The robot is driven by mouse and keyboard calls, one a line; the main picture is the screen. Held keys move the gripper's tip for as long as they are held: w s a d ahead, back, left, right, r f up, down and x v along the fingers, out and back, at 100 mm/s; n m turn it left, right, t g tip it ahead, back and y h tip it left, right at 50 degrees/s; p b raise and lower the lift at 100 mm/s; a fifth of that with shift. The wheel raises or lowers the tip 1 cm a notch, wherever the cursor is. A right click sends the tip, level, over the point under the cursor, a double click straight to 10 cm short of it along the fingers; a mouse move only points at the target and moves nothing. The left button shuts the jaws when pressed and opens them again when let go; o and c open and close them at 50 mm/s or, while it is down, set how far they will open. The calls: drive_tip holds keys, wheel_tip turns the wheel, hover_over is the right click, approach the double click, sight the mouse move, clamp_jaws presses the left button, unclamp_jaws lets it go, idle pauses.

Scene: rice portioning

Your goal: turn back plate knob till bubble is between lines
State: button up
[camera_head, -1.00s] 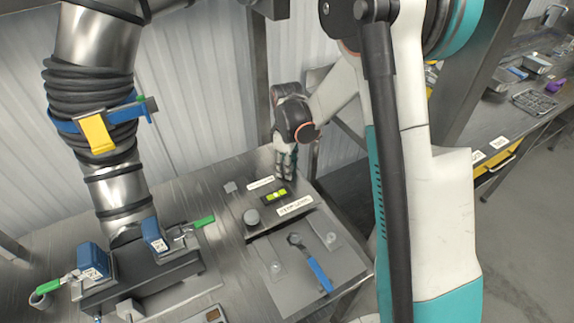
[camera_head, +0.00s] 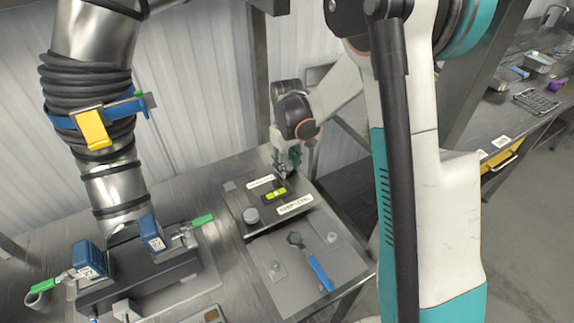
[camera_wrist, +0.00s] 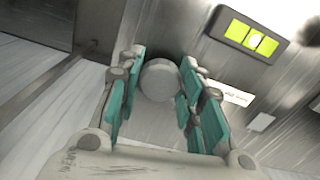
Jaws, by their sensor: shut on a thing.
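The back plate knob (camera_wrist: 159,79) is a round pale grey knob between my gripper's teal finger pads in the wrist view. My gripper (camera_wrist: 162,72) is shut on it. In the head view my gripper (camera_head: 287,163) points down at the plate's back corner and hides the knob. The level vial (camera_wrist: 252,38) is yellow-green with dark lines. Its pale round bubble (camera_wrist: 257,41) appears in the middle section between two lines, though the picture is blurred. The vial also shows small in the head view (camera_head: 275,194). The plate (camera_head: 243,201) lies on the bench.
Another grey knob (camera_head: 251,215) stands at the plate's front left. A blue-handled wrench (camera_head: 318,273) lies on a flat grey panel in front. A steel pipe (camera_head: 112,185) and a clamp fixture with blue blocks (camera_head: 90,258) stand at left. White labels (camera_head: 295,206) sit on the plate.

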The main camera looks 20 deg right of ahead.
sight(287, 163)
drive_tip(key=m, duration=0.5)
drive_tip(key=shift+b, duration=0.3)
idle(0.4)
drive_tip(key=o, duration=1.1)
drive_tip(key=shift+c, duration=0.2)
wheel_tip(287, 163, up, 12)
